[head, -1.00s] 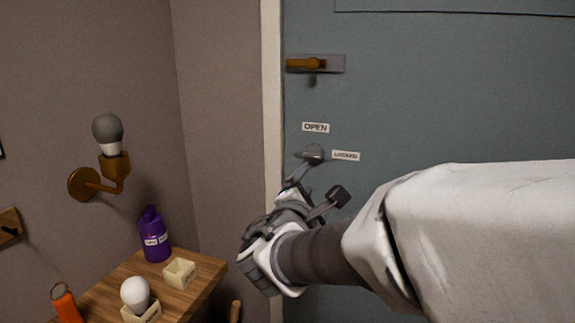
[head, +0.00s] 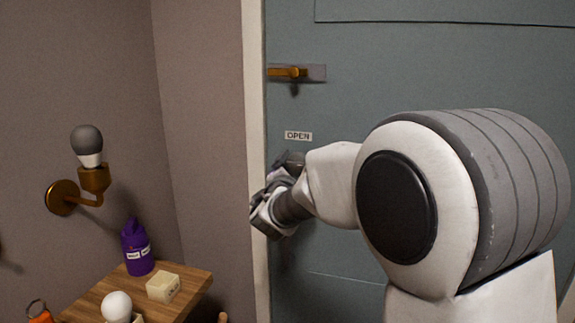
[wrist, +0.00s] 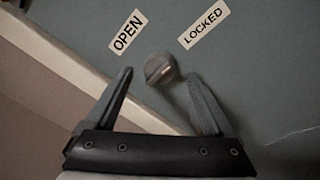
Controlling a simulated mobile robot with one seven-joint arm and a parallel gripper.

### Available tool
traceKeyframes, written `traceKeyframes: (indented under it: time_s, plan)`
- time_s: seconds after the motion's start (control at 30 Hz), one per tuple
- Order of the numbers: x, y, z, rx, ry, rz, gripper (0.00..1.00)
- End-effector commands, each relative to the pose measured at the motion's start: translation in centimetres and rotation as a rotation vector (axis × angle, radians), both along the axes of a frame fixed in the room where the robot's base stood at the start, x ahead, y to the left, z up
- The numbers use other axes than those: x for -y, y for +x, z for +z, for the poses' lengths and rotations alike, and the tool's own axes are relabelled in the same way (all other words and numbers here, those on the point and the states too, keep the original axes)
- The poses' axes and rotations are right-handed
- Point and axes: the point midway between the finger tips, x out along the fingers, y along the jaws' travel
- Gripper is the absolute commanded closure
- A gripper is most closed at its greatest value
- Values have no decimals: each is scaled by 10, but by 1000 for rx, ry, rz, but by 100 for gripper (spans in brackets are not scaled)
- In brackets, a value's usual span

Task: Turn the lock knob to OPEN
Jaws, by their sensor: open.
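The round grey lock knob (wrist: 159,69) is on the blue-grey door, in the middle of the wrist view. A faint ridge crosses its face; blur keeps me from reading its setting. The OPEN label (wrist: 127,32) lies up and left of it, the LOCKED label (wrist: 203,25) up and right. My gripper (wrist: 160,76) is open, one finger on each side of the knob, with a gap on both sides. In the head view the OPEN label (head: 298,136) shows, but my arm hides the LOCKED label and most of the knob area.
A brass door handle (head: 288,72) is above the labels. The pale door frame (head: 255,150) runs close on the left. At lower left a wooden shelf (head: 192,290) holds a purple bottle (head: 138,250), a cream box (head: 163,287) and a bulb (head: 117,306). A wall lamp (head: 92,178) hangs above.

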Motion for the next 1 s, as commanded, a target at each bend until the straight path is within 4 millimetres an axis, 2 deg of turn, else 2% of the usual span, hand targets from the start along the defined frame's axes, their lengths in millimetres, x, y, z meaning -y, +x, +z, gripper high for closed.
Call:
traceKeyframes:
  time_s: [0.1, 0.2, 0.57, 1.0]
  plan:
    - [3, 15, 0, -1, 1, 0, 13]
    - [5, 23, 0, -1, 0, 1, 13]
    - [6, 26, 0, -1, 0, 1, 13]
    - [6, 26, 0, -1, 0, 1, 92]
